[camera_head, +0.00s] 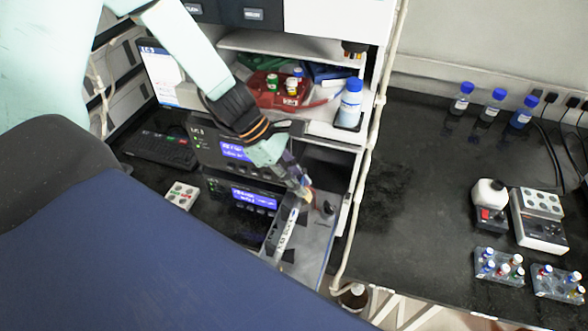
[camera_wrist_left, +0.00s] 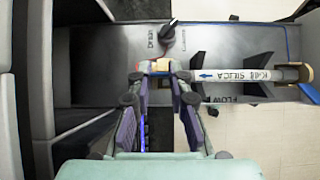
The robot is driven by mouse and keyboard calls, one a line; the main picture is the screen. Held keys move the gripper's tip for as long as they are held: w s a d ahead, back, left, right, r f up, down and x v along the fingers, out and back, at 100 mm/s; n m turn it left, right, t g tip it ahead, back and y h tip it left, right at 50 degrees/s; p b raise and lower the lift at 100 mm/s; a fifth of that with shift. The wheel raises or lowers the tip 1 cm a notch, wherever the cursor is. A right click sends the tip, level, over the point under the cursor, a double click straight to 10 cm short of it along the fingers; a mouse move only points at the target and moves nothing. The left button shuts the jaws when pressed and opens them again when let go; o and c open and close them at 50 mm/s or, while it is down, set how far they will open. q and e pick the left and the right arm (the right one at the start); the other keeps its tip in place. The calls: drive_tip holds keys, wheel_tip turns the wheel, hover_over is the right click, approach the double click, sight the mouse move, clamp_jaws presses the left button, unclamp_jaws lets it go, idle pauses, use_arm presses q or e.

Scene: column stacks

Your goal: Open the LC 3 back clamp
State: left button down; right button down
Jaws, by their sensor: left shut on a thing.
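My left gripper (camera_head: 300,186) reaches down over the grey tray (camera_head: 310,243) beside the LC 3 unit (camera_head: 218,147). In the left wrist view, the fingertips (camera_wrist_left: 158,78) close around a small tan piece (camera_wrist_left: 158,66) with red on it. A white labelled column (camera_head: 287,229) lies on the tray; in the left wrist view the column (camera_wrist_left: 240,75) is to the right of the fingers. Black clamp jaws (camera_wrist_left: 197,63) and a second black pair (camera_wrist_left: 263,59) sit along it. Which part is the back clamp's lever is unclear. My right gripper is out of view.
A black knob (camera_wrist_left: 167,35) stands on the tray just beyond the fingers. A shelf above holds a red tray (camera_head: 268,97) and a blue-capped bottle (camera_head: 349,104). The black bench (camera_head: 420,190) at right has open space before its vial racks (camera_head: 499,266).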

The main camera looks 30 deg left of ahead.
sight(310, 195)
use_arm(q)
drive_tip(key=y, duration=0.1)
drive_tip(key=d+y, duration=0.1)
drive_tip(key=y, duration=0.1)
drive_tip(key=shift+w+d+r+g+y, duration=0.1)
drive_tip(key=shift+w+d+g+y, duration=0.2)
drive_tip(key=shift+g+y, duration=0.1)
drive_tip(key=y, duration=0.1)
drive_tip(key=d+y, duration=0.1)
drive_tip(key=shift+w+f+g+y, duration=0.1)
drive_tip(key=shift+f+g+y, duration=0.1)
drive_tip(key=shift+g+y, duration=0.15)
drive_tip(key=shift+w+d+f+g+y+b, duration=0.1)
drive_tip(key=shift+d+f+g+y+b, duration=0.1)
drive_tip(key=shift+y+b, duration=0.35)
drive_tip(key=shift+d+f+g+y+b, duration=0.1)
drive_tip(key=shift+d+y+b, duration=0.15)
drive_tip(key=shift+y, duration=0.35)
drive_tip(key=shift+d+y+b, duration=0.1)
drive_tip(key=shift+y+b, duration=0.5)
drive_tip(key=shift+b, duration=0.05)
drive_tip(key=c, duration=1.2)
unclamp_jaws()
drive_tip(key=shift+d, duration=0.1)
